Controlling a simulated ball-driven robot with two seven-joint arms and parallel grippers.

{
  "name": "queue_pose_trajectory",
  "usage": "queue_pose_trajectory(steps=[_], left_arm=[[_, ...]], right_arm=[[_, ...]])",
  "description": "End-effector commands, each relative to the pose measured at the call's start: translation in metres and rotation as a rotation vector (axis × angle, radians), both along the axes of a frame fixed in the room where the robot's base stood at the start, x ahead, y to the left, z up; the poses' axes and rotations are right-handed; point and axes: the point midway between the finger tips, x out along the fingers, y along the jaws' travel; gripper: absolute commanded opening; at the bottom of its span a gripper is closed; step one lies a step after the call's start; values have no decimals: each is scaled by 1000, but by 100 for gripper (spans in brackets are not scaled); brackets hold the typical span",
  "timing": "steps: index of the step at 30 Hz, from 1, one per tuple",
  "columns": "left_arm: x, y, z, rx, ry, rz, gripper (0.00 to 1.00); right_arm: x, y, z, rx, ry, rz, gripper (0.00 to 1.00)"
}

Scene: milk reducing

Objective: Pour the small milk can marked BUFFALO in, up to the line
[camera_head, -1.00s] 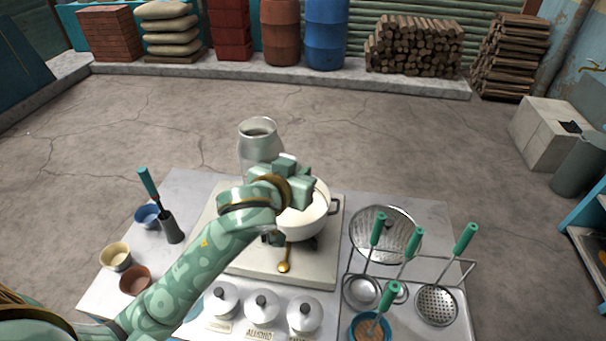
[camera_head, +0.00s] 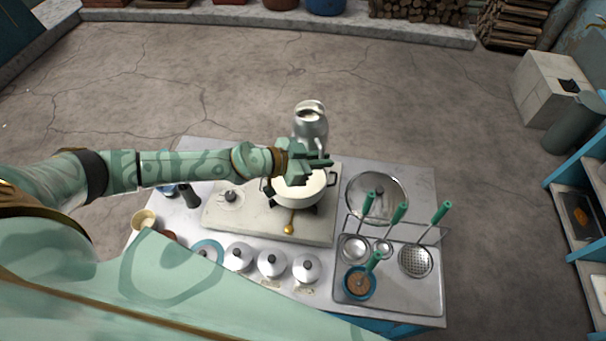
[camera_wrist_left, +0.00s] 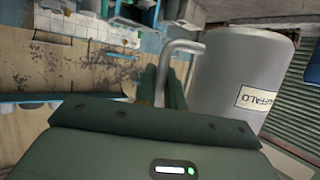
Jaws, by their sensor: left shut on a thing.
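The grey metal milk can (camera_head: 311,128) shows in the head view just behind the white pot (camera_head: 292,199), close to upright with its dark mouth up. In the left wrist view the can (camera_wrist_left: 225,75) fills the right side, with a BUFFALO label (camera_wrist_left: 257,99) and a bent metal handle (camera_wrist_left: 180,47). My left gripper (camera_head: 318,162) is over the pot's back rim and shut on the can's handle. The pot sits on the stove and holds white contents, partly hidden by the gripper. I cannot make out a line in it. My right gripper is not in view.
The stove plate (camera_head: 222,222) has a second burner at left. White lidded jars (camera_head: 272,262) line the front. A rack with green-handled ladles (camera_head: 399,213) and a strainer (camera_head: 377,190) stand right. The floor behind is free.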

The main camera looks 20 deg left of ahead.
Motion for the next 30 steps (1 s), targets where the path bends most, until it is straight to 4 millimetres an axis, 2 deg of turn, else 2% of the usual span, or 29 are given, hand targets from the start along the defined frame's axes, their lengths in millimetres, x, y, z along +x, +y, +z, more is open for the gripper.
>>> queue_pose_trajectory(steps=[9,13,30], left_arm=[[-35,12,-21,-1,3,-160,0],[-48,19,-29,3,-2,-218,0],[-53,21,-43,4,-6,-243,0]], right_arm=[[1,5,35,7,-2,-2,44],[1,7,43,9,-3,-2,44],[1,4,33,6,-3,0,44]])
